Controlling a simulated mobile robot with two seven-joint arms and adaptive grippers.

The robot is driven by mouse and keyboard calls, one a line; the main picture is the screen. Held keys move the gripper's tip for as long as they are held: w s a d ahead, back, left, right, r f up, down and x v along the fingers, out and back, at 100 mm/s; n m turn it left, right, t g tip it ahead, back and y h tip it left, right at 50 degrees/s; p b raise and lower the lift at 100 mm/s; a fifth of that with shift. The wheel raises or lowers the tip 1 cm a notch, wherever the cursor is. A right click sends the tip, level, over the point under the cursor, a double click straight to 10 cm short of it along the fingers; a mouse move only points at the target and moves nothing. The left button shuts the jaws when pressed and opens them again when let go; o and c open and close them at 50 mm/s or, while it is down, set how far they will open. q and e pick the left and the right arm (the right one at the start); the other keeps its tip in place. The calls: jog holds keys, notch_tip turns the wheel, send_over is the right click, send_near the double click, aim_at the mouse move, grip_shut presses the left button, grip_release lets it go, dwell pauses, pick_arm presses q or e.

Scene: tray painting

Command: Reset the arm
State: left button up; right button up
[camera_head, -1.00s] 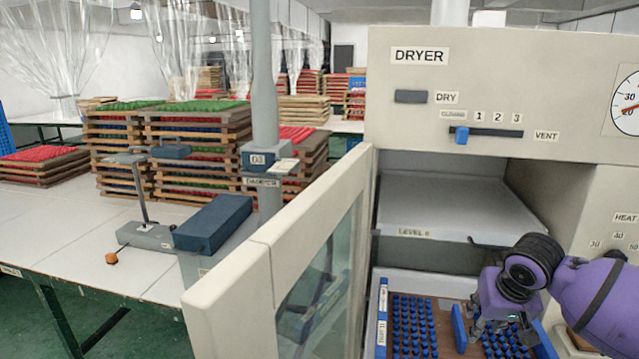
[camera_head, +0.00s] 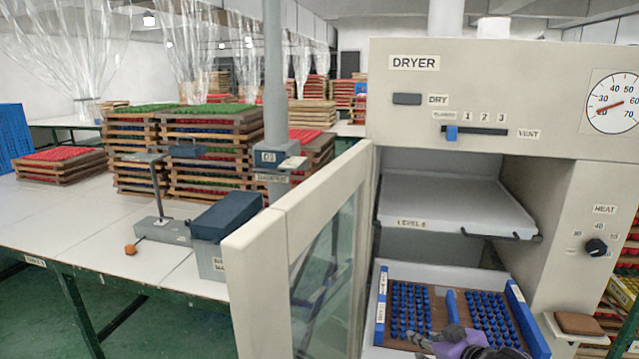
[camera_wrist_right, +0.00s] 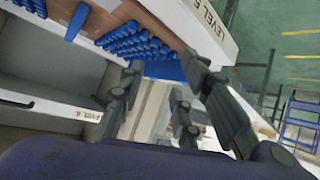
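My right gripper (camera_head: 428,341) is low at the bottom edge of the head view, in front of a tray with rows of small blue pieces. In the right wrist view its dark fingers (camera_wrist_right: 165,95) are spread apart with nothing between them. The tray (camera_head: 445,312) lies on the lower pulled-out shelf of the dryer (camera_head: 600,120). The blue pieces also show at the top of the wrist view (camera_wrist_right: 135,45). Only part of my purple right arm (camera_head: 475,350) shows. My left gripper is not in view.
The dryer door (camera_head: 290,260) stands open to the left of the shelves. An upper empty shelf (camera_head: 450,205) juts out above the tray. A small wooden-topped ledge (camera_head: 580,323) is at the right. A white table (camera_head: 90,225) with stacked trays fills the left.

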jog(key=s+a+f, duration=0.2)
jog(key=s+f, duration=0.4)
jog(key=s+a+f, duration=0.3)
jog(key=s+f, duration=0.3)
jog(key=s, duration=0.1)
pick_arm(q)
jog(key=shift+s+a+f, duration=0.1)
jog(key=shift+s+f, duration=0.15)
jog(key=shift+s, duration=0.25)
pick_arm(e)
jog(key=s+f+m, duration=0.1)
jog(key=s+f, duration=0.3)
jog(key=s, duration=0.4)
jog(key=s+f+m+g+h, duration=0.1)
jog(key=s+f, duration=0.3)
jog(key=s, duration=0.4)
jog(key=s+f+m+g+h, duration=0.1)
jog(key=s+f+m, duration=0.1)
jog(key=s, duration=0.6)
jog(key=shift+a+f+m, duration=0.15)
jog(key=shift+f+m, duration=0.15)
jog(key=shift+f, duration=0.6)
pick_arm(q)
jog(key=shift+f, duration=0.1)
pick_arm(e)
jog(key=shift+c, duration=0.5)
